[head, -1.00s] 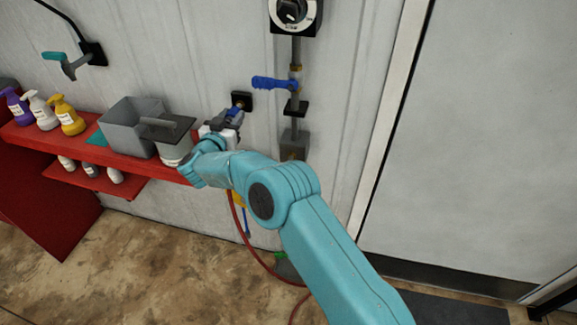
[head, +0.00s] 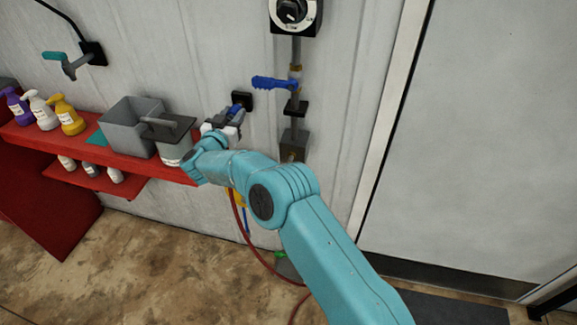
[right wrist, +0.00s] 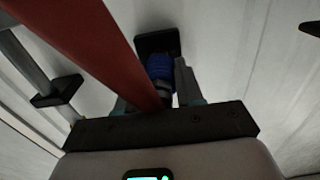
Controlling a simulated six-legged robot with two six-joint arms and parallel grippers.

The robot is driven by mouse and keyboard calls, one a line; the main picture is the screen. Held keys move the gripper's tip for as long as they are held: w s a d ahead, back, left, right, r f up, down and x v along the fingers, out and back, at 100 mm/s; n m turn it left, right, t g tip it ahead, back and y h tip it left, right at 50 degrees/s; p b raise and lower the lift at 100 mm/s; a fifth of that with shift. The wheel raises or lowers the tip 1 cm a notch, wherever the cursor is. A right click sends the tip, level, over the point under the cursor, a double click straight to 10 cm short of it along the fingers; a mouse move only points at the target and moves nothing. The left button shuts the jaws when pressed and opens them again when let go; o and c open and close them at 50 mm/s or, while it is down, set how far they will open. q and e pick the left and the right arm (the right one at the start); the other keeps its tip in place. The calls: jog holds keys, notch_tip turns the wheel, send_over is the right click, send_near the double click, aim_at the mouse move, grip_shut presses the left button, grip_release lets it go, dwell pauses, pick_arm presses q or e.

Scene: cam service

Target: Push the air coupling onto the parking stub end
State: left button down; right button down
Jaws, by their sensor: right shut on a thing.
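My right gripper (head: 236,113) is at the wall and shut on the air coupling. The coupling's blue collar (right wrist: 158,67) shows between the fingers in the right wrist view, with a darker body below it. A black square wall plate (head: 243,97) lies straight behind the collar; it also shows in the right wrist view (right wrist: 158,43). The parking stub is hidden behind the coupling, so I cannot tell how deeply it is seated. The red hose (right wrist: 100,45) crosses the right wrist view close to the camera. My left gripper is out of view.
Right of the gripper, a vertical pipe carries a blue-handled valve (head: 272,83) below a gauge-like dial (head: 294,12). Left, a red shelf (head: 120,158) holds a grey bin (head: 128,125), a grey container (head: 172,150) and spray bottles. A door (head: 480,130) stands at right.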

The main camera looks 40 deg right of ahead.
jog(key=shift+w+d, duration=0.45)
jog(key=shift+d, duration=0.1)
jog(key=c, duration=0.6)
grip_release()
jog(key=shift+c, duration=0.2)
jog(key=shift+s+a, duration=0.1)
jog(key=shift+a, duration=0.05)
jog(key=v, duration=0.7)
jog(key=shift+s+a, duration=0.2)
jog(key=shift+s, duration=0.1)
dwell(0.8)
jog(key=shift+a, duration=0.1)
